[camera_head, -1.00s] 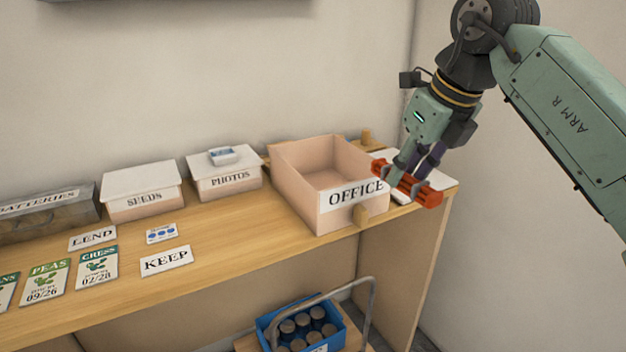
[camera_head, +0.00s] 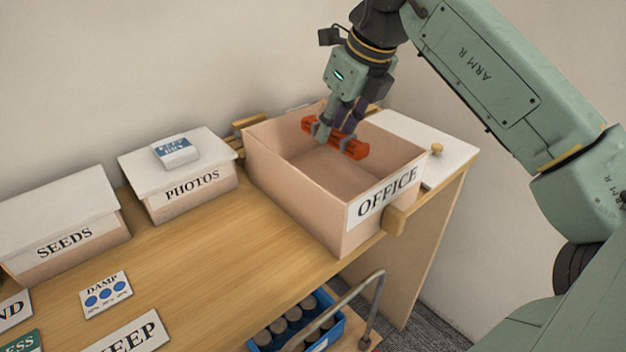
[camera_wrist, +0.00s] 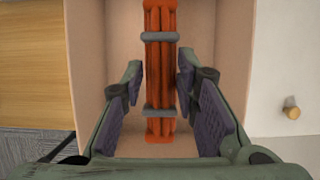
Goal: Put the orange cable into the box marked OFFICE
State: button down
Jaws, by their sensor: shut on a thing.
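The orange cable (camera_head: 354,149) is a bundled red-orange coil with grey ties. In the wrist view the cable (camera_wrist: 160,65) runs lengthwise between the fingers. My gripper (camera_head: 334,132) is shut on it and holds it over the open box marked OFFICE (camera_head: 290,192), near the opening. The wrist view shows my gripper (camera_wrist: 160,98) above the box floor, with the pink box walls (camera_wrist: 86,60) on both sides. The box is open and its visible floor looks empty. Whether the cable is below the rim is hard to tell.
The lidded PHOTOS box (camera_head: 190,195) and SEEDS box (camera_head: 65,235) stand left of the OFFICE box. A white lid with a knob (camera_head: 437,150) lies to its right. A blue crate of jars (camera_head: 300,325) is below the shelf edge. Wood between the boxes is clear.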

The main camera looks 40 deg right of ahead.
aim_at(351, 138)
jog(key=shift+w+f, duration=0.15)
jog(key=shift+f, duration=0.35)
notch_tip(351, 138, down, 9)
jog(key=b, duration=0.7)
jog(key=shift+f, duration=0.15)
jog(key=shift+f+b, duration=0.25)
jog(key=shift+b, duration=0.05)
jog(key=c, duration=1.2)
grip_release()
jog(key=shift+r, duration=0.1)
jog(key=shift+c, duration=0.2)
jog(key=shift+r, duration=0.4)
jog(key=v, duration=1.1)
jog(key=shift+s+r, duration=0.25)
jog(key=shift+s, duration=0.05)
